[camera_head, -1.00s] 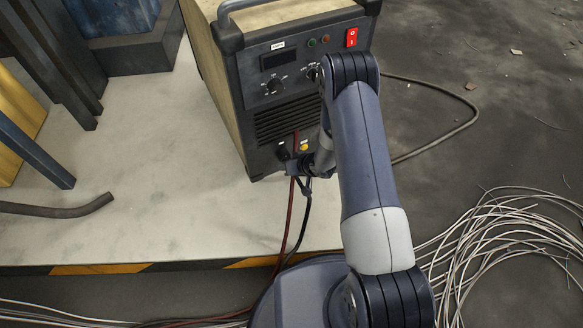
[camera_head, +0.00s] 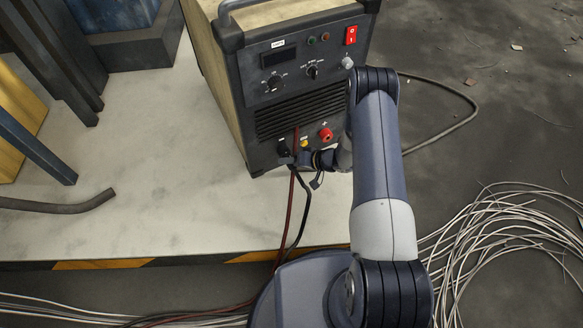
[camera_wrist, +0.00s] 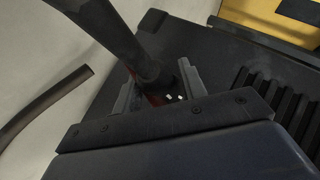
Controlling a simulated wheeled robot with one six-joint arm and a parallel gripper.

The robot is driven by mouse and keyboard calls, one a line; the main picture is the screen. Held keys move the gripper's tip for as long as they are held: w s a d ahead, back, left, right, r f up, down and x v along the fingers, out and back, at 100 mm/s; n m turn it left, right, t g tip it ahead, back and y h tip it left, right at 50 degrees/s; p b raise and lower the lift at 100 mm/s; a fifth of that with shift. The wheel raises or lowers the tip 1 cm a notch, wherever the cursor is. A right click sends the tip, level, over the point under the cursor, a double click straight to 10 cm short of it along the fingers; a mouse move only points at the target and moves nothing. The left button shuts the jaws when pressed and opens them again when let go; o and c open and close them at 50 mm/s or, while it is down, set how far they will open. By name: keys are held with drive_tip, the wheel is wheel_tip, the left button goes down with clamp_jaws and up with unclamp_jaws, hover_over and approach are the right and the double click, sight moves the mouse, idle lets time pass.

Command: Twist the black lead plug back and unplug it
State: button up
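The welding machine (camera_head: 290,90) stands upright on the pale platform. The black lead plug (camera_head: 284,147) is low at the left of its front panel, partly hidden by my gripper (camera_head: 291,160). In the wrist view my gripper (camera_wrist: 158,88) has its two pale fingers on either side of a thick black plug or lead end (camera_wrist: 148,68). Whether both fingers press on it is unclear. The black lead (camera_head: 306,205) hangs below the gripper beside a thin red lead (camera_head: 289,205). A red socket (camera_head: 326,134) and a yellow one (camera_head: 304,143) sit to the right.
A grey hose (camera_head: 70,207) lies on the platform at the left. Blue and yellow steel parts (camera_head: 35,145) stand beyond it. A coil of pale cable (camera_head: 500,235) lies on the floor at the right. The platform's front edge has a black and yellow stripe (camera_head: 105,264).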

sight(298, 174)
drive_tip(key=shift+f+m+y+b, duration=0.1)
drive_tip(key=shift+m+y+b, duration=0.3)
drive_tip(key=shift+y+b, duration=0.55)
drive_tip(key=shift+c, duration=0.3)
drive_tip(key=c, duration=0.7)
drive_tip(key=shift+r+h+p, duration=0.25)
drive_tip(key=shift+r+p, duration=0.05)
drive_tip(key=shift+c, duration=0.2)
drive_tip(key=shift+a+n+h+p, duration=0.1)
drive_tip(key=shift+n+h+p, duration=0.55)
drive_tip(key=shift+h, duration=0.55)
drive_tip(key=shift+f+n+h, duration=0.15)
drive_tip(key=shift+n+h, duration=0.1)
drive_tip(key=shift+h, duration=0.35)
drive_tip(key=shift+s+d, duration=0.4)
drive_tip(key=shift+s, duration=0.4)
drive_tip(key=shift+s+d, duration=0.35)
drive_tip(key=shift+s, duration=0.45)
drive_tip(key=shift+s+d, duration=0.4)
drive_tip(key=shift+s, duration=0.4)
